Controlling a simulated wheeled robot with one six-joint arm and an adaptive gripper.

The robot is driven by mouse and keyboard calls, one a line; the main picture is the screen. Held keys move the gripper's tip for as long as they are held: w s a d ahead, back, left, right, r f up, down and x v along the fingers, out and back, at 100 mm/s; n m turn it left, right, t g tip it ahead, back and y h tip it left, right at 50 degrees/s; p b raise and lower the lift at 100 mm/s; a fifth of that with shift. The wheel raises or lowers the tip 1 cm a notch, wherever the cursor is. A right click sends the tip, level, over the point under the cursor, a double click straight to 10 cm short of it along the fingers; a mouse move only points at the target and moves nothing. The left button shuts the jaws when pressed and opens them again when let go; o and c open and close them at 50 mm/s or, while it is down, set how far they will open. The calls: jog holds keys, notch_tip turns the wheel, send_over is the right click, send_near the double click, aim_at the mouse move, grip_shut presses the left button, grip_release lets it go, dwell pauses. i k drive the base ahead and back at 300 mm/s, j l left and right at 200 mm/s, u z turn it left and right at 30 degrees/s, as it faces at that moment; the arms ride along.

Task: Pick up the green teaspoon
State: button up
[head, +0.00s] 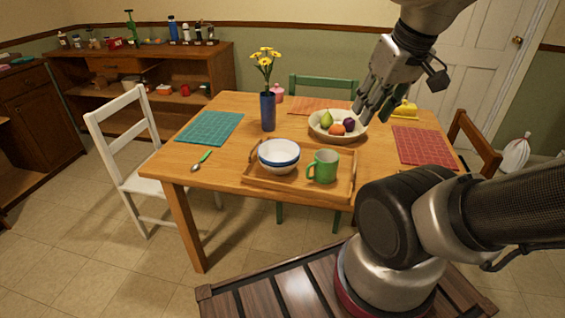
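The green teaspoon (202,160) lies on the wooden table (226,180) near its front left edge. Its green handle points up and to the right, and its metal bowl is at the lower left. My gripper (371,112) hangs over the right half of the table, in front of the fruit bowl in the picture, well to the right of the teaspoon. Its fingers point down and look apart, with nothing seen between them. Nothing hides the teaspoon.
A wooden tray (262,184) with white-blue bowls (279,157) and a green mug (322,166) stands right of the teaspoon. A blue vase (268,112), teal placemat (209,129) and fruit bowl (319,131) are behind. A white chair (132,145) stands left.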

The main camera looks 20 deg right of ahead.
aim_at(194, 168)
jog(key=i+j+u, duration=0.35)
jog(key=i+j, duration=0.4)
jog(key=i, duration=0.15)
